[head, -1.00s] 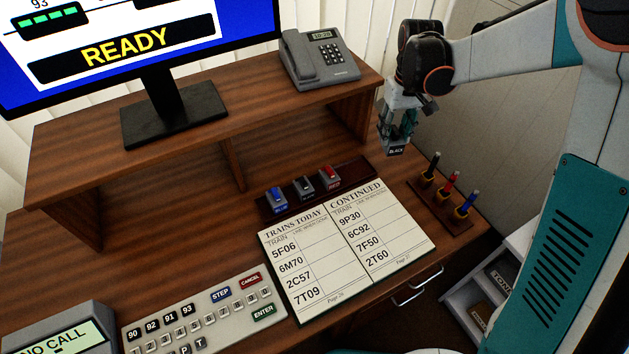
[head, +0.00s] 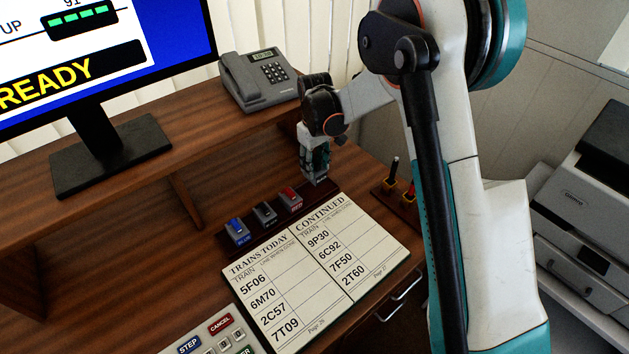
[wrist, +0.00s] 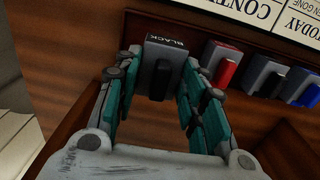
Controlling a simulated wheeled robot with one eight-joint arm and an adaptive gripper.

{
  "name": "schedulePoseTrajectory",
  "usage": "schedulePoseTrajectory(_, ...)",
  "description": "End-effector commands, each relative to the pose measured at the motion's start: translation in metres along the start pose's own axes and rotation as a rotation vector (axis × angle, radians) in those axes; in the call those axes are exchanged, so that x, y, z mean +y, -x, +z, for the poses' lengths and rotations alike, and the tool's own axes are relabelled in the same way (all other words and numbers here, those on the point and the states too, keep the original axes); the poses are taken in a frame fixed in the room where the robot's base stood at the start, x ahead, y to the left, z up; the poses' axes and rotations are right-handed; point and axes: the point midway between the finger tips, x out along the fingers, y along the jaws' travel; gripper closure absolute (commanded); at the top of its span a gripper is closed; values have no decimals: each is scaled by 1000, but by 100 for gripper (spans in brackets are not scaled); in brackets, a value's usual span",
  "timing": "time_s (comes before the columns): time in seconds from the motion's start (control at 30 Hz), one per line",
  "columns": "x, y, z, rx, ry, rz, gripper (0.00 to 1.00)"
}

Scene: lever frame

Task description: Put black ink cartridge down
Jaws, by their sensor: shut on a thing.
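The black ink cartridge (wrist: 166,52) is a grey block with a BLACK label and a dark front. My gripper (wrist: 160,60) is shut on it, one teal finger on each side. In the head view the cartridge (head: 321,181) shows only as a small piece below my gripper (head: 317,168), near the right end of the dark rack. It is low over the desk; I cannot tell whether it touches the desk or the rack.
The dark rack (head: 226,243) holds blue (head: 237,231), black (head: 264,214) and red (head: 290,199) units. The open train book (head: 318,270) lies in front. A pen holder (head: 392,205) is to the right, partly behind my arm. A raised shelf with a phone (head: 258,80) stands behind.

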Motion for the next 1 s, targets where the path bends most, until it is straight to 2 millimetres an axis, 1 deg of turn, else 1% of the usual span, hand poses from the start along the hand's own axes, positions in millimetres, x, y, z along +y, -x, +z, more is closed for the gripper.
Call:
schedulePoseTrajectory(0.03,0,-7,0,0,0,0,86)
schedulePoseTrajectory(0.27,0,-20,0,0,0,0,86)
schedulePoseTrajectory(0.5,0,-54,0,0,0,0,86)
schedulePoseTrajectory(0.57,0,-56,0,0,0,0,86)
schedulePoseTrajectory(0.77,0,-55,0,0,0,0,86)
schedulePoseTrajectory(0.9,0,-58,0,0,0,0,86)
schedulePoseTrajectory(0.93,0,-59,0,0,0,0,60)
schedulePoseTrajectory(0.97,0,-58,0,0,0,0,53)
schedulePoseTrajectory(1.0,0,-58,0,0,0,0,44)
